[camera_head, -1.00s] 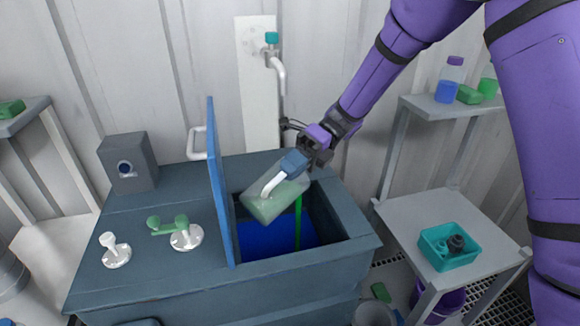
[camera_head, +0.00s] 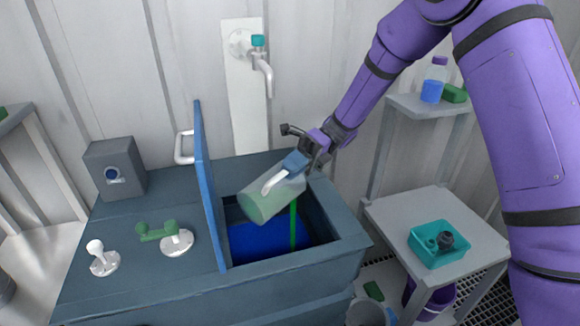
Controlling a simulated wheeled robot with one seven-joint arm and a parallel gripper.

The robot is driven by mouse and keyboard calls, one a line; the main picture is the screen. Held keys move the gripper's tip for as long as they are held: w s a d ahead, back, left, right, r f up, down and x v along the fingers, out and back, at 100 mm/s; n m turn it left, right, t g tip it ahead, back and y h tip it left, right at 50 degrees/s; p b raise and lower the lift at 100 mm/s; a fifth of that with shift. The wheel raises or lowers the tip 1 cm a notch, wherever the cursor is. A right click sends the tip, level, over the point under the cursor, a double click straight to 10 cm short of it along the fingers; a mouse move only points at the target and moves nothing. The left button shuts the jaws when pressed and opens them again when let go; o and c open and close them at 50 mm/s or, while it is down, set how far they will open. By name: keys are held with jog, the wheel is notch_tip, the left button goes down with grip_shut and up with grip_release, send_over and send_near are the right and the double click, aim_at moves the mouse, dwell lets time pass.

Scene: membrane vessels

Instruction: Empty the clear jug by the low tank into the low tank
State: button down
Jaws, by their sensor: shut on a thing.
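The clear jug (camera_head: 265,203) is tilted, with its open mouth down and to the left, over the opening of the low tank (camera_head: 340,252). It looks pale green and see-through, and I cannot make out liquid in it or a stream from it. My gripper (camera_head: 303,163) is shut on the jug at its upper right, by the white handle (camera_head: 276,181). The tank's blue lid (camera_head: 207,190) stands upright at the left of the opening. Blue liquid (camera_head: 255,240) shows inside the tank, with a green upright strip (camera_head: 293,226).
A tap (camera_head: 262,65) is on the wall behind the tank. A green-handled valve (camera_head: 165,235), a white knob (camera_head: 100,255) and a grey box (camera_head: 115,168) sit on the tank top. A shelf at right holds a teal bin (camera_head: 437,255).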

dwell(0.4)
jog(key=shift+w+d+f+g+y, duration=0.4)
jog(key=shift+w+d+g+y, duration=0.25)
jog(key=shift+w+g+y, duration=0.05)
jog(key=shift+w+d, duration=0.1)
jog(key=shift+d, duration=0.05)
dwell(0.3)
jog(key=shift+w+d+r+g+y, duration=0.1)
jog(key=shift+w+d+g+y, duration=0.55)
jog(key=shift+w+g+y, duration=0.05)
dwell(1.8)
